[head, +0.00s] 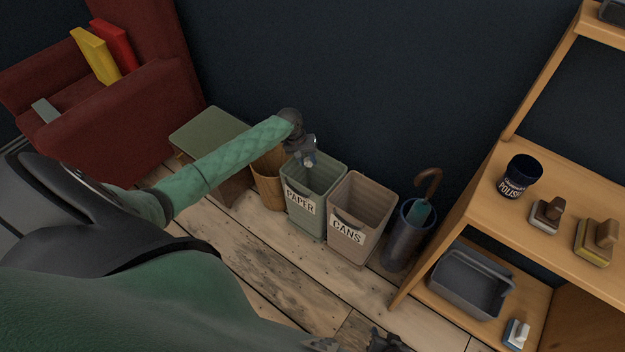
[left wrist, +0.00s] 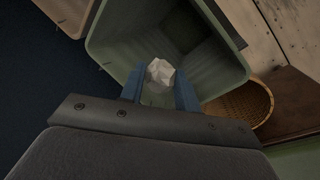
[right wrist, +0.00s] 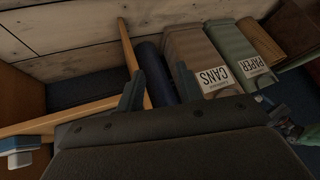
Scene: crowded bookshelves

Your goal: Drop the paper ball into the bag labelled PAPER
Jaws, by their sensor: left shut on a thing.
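The crumpled white paper ball (left wrist: 160,72) is between the blue fingertips of my left gripper (left wrist: 160,92), which is shut on it. In the head view my left gripper (head: 308,158) points down over the open top of the green bin labelled PAPER (head: 318,222). In the left wrist view the ball shows against the inside of this green bin (left wrist: 112,42), which looks empty where it can be seen. My right gripper (right wrist: 158,88) has its fingers apart with nothing held, far from the ball. It shows partly at the head view's bottom edge.
A brown bin labelled CANS (head: 345,248) stands right of the green one, then an umbrella stand (head: 400,245). A wicker basket (head: 268,188) and a green-topped stool (head: 208,130) are to the left. A wooden shelf (head: 490,215) fills the right side.

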